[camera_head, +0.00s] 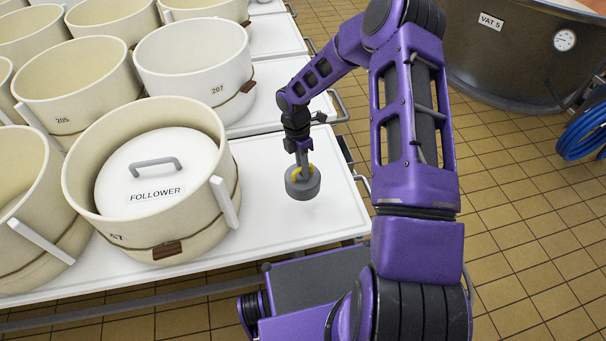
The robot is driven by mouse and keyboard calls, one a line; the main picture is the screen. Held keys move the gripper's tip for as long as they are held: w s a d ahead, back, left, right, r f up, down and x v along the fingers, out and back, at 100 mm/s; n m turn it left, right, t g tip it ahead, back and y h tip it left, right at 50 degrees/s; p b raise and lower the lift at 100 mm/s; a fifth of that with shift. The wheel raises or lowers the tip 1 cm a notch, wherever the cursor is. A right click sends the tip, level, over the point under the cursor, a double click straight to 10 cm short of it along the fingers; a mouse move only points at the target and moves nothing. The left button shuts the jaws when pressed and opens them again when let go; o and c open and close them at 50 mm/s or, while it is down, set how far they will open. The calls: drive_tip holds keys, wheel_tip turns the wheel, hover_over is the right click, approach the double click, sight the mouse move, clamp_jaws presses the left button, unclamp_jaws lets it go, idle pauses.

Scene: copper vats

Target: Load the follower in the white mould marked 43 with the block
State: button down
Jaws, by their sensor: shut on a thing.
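My gripper (302,168) is shut on the yellow handle of a round grey block (303,187). The block is upright, low over the bare right part of the white table; I cannot tell whether it touches the top. Left of it stands a large cream mould (190,232) whose small mark looks like 47, though it is hard to read. A white disc labelled FOLLOWER (135,185), with a grey handle (155,168), lies inside this mould below its rim. Nothing rests on the follower. I see no mould clearly marked 43.
A whiter mould marked 207 (205,85) and a cream mould marked 205 (85,105) stand behind, with more moulds to the left and back. The white table (335,200) is clear around the block. A copper vat labelled VAT 5 (480,60) and a blue hose (585,130) are at right.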

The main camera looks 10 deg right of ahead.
sight(307, 190)
drive_tip(key=shift+s+d+r+m, duration=0.1)
drive_tip(key=shift+s+r+m, duration=0.2)
drive_tip(key=shift+m, duration=0.5)
drive_tip(key=m, duration=0.1)
drive_tip(key=s+m, duration=0.1)
drive_tip(key=m+y, duration=0.1)
drive_tip(key=m, duration=0.1)
drive_tip(key=shift+s+f, duration=0.25)
drive_tip(key=shift+s, duration=0.1)
drive_tip(key=s+m, duration=0.1)
drive_tip(key=m, duration=0.3)
drive_tip(key=s+m+y, duration=0.1)
drive_tip(key=m, duration=0.1)
drive_tip(key=shift+s+f, duration=0.1)
drive_tip(key=shift+s, duration=0.2)
drive_tip(key=s+m, duration=0.1)
drive_tip(key=m, duration=0.2)
drive_tip(key=s+m+t, duration=0.1)
drive_tip(key=s+m, duration=0.1)
drive_tip(key=m, duration=0.1)
drive_tip(key=s+m+t+y, duration=0.1)
drive_tip(key=m, duration=0.3)
drive_tip(key=shift+s+a, duration=0.35)
drive_tip(key=shift+s, duration=0.05)
drive_tip(key=shift+s+a, duration=0.1)
